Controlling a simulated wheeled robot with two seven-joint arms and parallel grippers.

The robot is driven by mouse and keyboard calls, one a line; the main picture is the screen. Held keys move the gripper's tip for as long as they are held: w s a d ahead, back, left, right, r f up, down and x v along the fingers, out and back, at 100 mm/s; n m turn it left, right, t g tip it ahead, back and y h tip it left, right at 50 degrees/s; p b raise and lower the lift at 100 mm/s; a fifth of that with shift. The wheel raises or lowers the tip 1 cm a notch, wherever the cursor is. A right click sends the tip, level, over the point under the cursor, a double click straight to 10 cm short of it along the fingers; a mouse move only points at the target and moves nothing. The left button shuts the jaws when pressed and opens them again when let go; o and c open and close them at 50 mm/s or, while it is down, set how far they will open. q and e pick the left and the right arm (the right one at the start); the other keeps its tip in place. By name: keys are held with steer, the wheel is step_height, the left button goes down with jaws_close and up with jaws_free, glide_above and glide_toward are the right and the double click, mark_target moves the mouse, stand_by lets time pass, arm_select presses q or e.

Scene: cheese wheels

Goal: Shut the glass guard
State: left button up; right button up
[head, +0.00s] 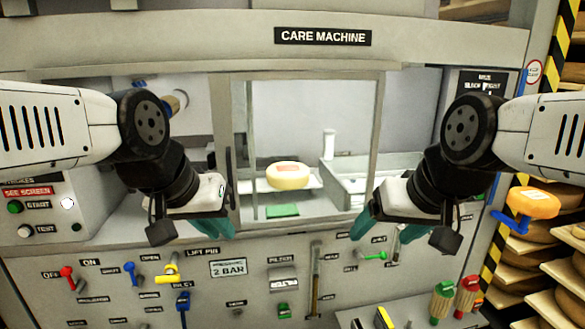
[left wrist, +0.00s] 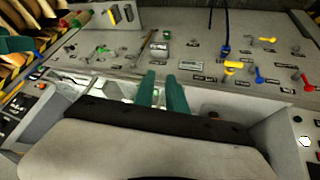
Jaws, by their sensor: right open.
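The glass guard (head: 308,76) is a grey-framed pane in the front opening of the care machine. It stands across the middle of the opening, with bays showing on both sides of it. A dark upright handle (head: 229,178) is on its left edge. My left gripper (head: 222,229) is low beside that edge, near the handle's lower end; I cannot tell if it touches. Its teal fingers (left wrist: 162,92) show a narrow gap in the left wrist view, and what lies between them is unclear. My right gripper (head: 385,232) is open near the guard's lower right corner.
A pale cheese wheel (head: 289,176) sits behind the guard, above a green pad (head: 282,210). The control panel (head: 225,292) below carries levers and knobs. Cheese shelves (head: 530,243) stand at the right. A ledge (head: 408,312) at the lower right holds coloured items.

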arm_select(q)
steer(key=w+g+y, duration=0.1)
steer(key=w, duration=0.2)
steer(key=w+r+n+g+y, duration=0.1)
steer(key=w, duration=0.3)
steer(key=w+d+r+g+y, duration=0.1)
steer(key=w, duration=0.2)
steer(key=shift+w, duration=0.35)
jaws_close()
steer(key=n+y, duration=0.3)
steer(key=y, duration=0.2)
glide_toward(243, 197)
steer(key=s+d+r, duration=0.2)
steer(key=d, duration=0.3)
steer(key=x, duration=0.9)
steer(key=shift+s+a+f, duration=0.1)
steer(key=shift+s+a, duration=0.05)
steer(key=shift+a, duration=0.25)
steer(key=shift+s+a+f, duration=0.1)
steer(key=shift+s+a, duration=0.05)
steer(key=shift+a, duration=0.45)
steer(key=shift+s+a+f, duration=0.1)
steer(key=shift+s+a, duration=0.05)
steer(key=shift+a, duration=0.5)
steer(key=shift+s+a+f, duration=0.1)
steer(key=shift+a, duration=0.5)
